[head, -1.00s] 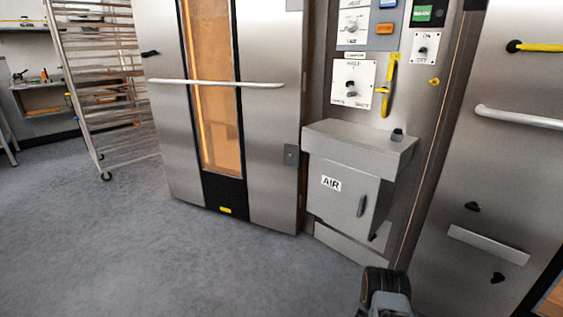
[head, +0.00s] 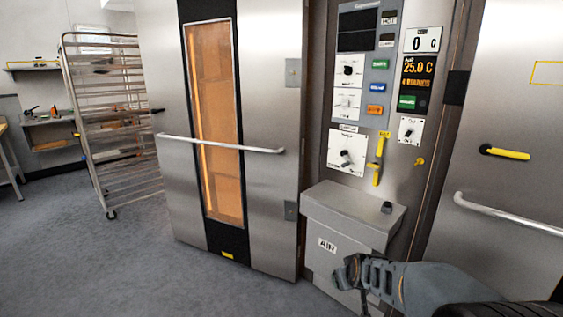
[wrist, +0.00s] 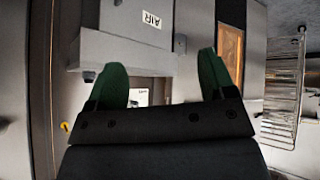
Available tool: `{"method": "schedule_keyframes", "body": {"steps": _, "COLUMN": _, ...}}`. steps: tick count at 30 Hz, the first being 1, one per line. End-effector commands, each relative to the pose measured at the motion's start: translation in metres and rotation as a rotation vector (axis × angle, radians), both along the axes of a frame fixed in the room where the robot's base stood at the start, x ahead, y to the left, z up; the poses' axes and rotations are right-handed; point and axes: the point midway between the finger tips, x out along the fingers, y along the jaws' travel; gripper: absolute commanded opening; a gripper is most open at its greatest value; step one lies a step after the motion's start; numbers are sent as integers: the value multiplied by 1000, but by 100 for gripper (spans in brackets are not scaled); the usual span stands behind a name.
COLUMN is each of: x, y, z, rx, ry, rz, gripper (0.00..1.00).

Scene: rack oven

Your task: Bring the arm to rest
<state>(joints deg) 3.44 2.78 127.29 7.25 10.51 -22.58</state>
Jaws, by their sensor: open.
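My gripper (head: 352,272) is in the lower right of the head view, in front of the grey box labelled AIR (head: 352,217). My arm reaches in from the right edge. In the wrist view my gripper (wrist: 168,80) shows two green fingertips spread apart with nothing between them. The AIR box (wrist: 140,30) shows beyond the fingers, upside down. I cannot tell how far the fingers are from the box; no contact is visible.
The oven door (head: 272,195) with its lit window and horizontal bar handle (head: 222,145) stands left of the control panel (head: 345,115). A wheeled rack (head: 110,110) stands further left. A second steel door (head: 505,120) is at the right. The floor (head: 130,265) at front left is clear.

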Motion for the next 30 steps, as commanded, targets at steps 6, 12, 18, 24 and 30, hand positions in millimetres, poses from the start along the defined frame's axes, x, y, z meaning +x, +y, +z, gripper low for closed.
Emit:
{"method": "schedule_keyframes", "body": {"steps": 6, "x": -103, "y": 23, "z": 106, "rx": 96, "ry": 185, "rz": -62, "gripper": 77}}
{"method": "schedule_keyframes", "body": {"steps": 12, "x": -169, "y": 28, "z": 142, "rx": 119, "ry": 308, "rz": -132, "gripper": 77}}
{"method": "schedule_keyframes", "body": {"steps": 18, "x": -199, "y": 26, "z": 152, "rx": 123, "ry": 364, "rz": -173, "gripper": 77}}
{"method": "schedule_keyframes", "body": {"steps": 24, "x": -203, "y": 26, "z": 151, "rx": 124, "ry": 373, "rz": -180, "gripper": 76}}
{"method": "schedule_keyframes", "body": {"steps": 30, "x": -202, "y": 26, "z": 151, "rx": 123, "ry": 372, "rz": -179, "gripper": 56}}
